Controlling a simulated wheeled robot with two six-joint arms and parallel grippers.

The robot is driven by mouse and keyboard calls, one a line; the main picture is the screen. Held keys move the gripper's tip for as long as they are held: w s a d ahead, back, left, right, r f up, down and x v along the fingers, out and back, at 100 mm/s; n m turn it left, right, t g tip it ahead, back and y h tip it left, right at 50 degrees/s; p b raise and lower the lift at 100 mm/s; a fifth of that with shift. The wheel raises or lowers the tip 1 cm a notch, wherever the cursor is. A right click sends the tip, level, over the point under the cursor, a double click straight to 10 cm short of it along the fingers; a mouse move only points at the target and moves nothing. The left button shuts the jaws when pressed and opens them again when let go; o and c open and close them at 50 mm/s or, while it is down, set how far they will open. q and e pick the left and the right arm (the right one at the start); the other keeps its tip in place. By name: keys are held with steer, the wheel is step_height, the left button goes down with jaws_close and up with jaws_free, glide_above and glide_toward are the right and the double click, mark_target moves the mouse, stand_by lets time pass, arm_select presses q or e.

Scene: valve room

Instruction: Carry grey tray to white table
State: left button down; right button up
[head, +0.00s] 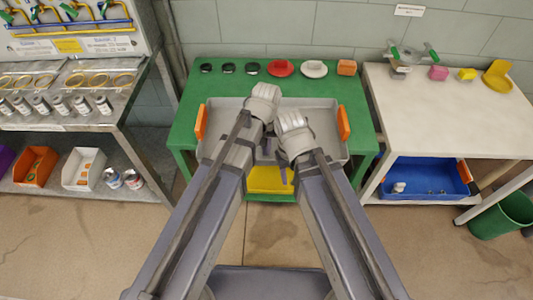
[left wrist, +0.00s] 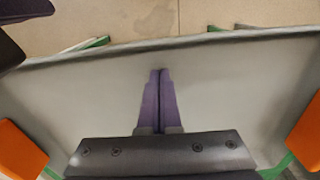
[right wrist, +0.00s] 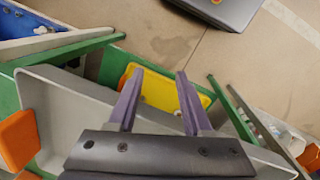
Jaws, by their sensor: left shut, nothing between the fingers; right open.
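The grey tray (head: 326,122) lies on the green table (head: 183,112), with an orange handle at its left end (head: 200,122) and another at its right end (head: 344,122). The white table (head: 435,118) stands to the right, its front and middle bare. My left gripper (left wrist: 160,72) is shut and empty over the tray, pointing toward its near wall. My right gripper (right wrist: 159,75) is open and empty at the tray's near wall; whether it touches cannot be told. Both hands are close together over the tray in the head view, away from the handles.
Black lids, a red dish (head: 280,68), a white dish (head: 314,69) and an orange block (head: 346,67) line the green table's back. Small items line the white table's back. A blue crate (head: 420,177) sits beneath it. A metal shelf stands left.

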step_height(320, 180, up, 10)
steer(key=p, duration=1)
